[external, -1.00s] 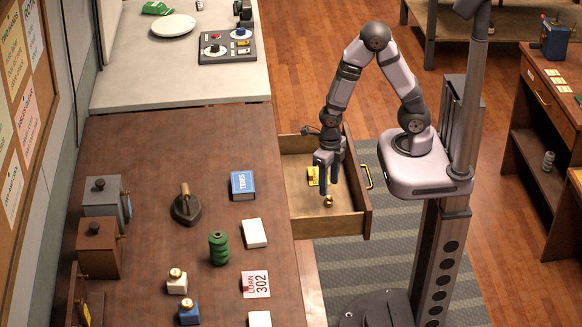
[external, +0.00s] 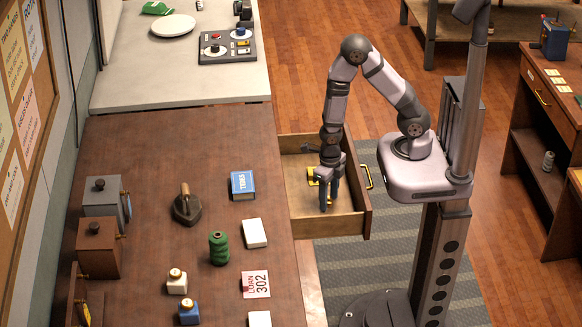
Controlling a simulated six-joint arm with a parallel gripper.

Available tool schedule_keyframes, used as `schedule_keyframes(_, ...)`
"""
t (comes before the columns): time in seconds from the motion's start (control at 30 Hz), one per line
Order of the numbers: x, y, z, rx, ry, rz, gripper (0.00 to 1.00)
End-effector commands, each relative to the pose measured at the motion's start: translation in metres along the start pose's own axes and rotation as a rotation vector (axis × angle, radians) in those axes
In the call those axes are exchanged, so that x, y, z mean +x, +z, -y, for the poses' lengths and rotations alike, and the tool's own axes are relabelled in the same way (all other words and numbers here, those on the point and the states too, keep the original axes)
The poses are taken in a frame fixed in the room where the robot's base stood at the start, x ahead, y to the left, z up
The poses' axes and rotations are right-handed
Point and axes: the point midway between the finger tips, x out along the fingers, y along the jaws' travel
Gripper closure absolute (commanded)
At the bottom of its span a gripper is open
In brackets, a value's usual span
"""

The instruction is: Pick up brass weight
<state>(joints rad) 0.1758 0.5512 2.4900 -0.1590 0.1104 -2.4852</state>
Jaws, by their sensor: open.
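My gripper (external: 328,204) is down inside the open drawer (external: 352,225), with its blue-grey fingers pointing downward. Its jaws are open. The small brass weight, seen on the drawer floor a second ago, is now hidden at or behind the fingertips. I cannot tell whether the fingers touch it or stand around it.
A yellow item (external: 312,176) lies in the drawer, partly covered by my gripper. The drawer walls surround the gripper closely.

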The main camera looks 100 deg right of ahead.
Motion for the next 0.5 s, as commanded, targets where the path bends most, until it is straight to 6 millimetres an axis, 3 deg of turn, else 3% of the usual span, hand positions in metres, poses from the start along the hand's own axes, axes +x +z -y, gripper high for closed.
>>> schedule_keyframes(0.17,-0.0004,0.0001,0.0,0.001,0.0,0.0,0.55)
schedule_keyframes(0.33,-0.0005,0.0,0.0,0.0,0.0,0.0,0.96)
schedule_keyframes(0.37,-0.0005,0.0,0.0,0.0,0.0,0.0,1.0)
schedule_keyframes(0.5,-0.0007,0.0,0.0,0.0,0.0,0.0,1.0)
